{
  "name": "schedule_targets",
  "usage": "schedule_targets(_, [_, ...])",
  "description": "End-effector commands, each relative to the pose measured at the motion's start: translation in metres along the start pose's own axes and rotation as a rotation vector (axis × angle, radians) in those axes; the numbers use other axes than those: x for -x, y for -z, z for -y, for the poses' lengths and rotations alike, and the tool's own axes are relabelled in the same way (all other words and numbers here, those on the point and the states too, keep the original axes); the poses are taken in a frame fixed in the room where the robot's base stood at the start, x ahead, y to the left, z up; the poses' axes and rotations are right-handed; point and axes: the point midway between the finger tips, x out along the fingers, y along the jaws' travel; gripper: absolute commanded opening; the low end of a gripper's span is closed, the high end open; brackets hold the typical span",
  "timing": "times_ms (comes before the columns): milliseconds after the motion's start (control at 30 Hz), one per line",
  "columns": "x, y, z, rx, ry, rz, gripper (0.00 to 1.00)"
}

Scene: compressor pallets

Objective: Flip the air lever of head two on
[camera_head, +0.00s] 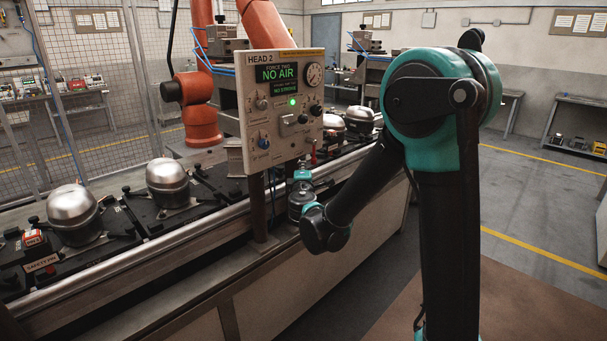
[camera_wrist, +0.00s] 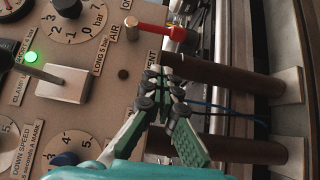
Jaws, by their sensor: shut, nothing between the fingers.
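The head two panel (camera_head: 283,105) stands over the line, and its display (camera_head: 278,74) reads NO AIR. The red air lever (camera_wrist: 165,32) is near the top of the wrist view, on a metal pivot at the panel's edge. A small red part at the panel's lower right (camera_head: 313,154) looks like the same lever. My gripper (camera_wrist: 158,78) is shut and empty, its fingertips together just below the lever in the wrist view, apart from it. In the head view its fingers are too small to make out.
Dark pipes (camera_wrist: 225,75) run beside the lever. The conveyor (camera_head: 150,262) carries silver compressors (camera_head: 167,180) on pallets. Floor at right is clear.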

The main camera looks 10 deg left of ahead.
Motion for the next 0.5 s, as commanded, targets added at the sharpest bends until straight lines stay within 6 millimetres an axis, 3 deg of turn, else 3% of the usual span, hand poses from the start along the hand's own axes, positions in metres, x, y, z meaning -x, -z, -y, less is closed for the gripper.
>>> schedule_targets(200, [-0.04, -0.007, 0.0, 0.0, 0.0, 0.004, 0.0])
schedule_targets(500, [-0.06, -0.027, 0.0, 0.0, 0.0, 0.001, 0.0])
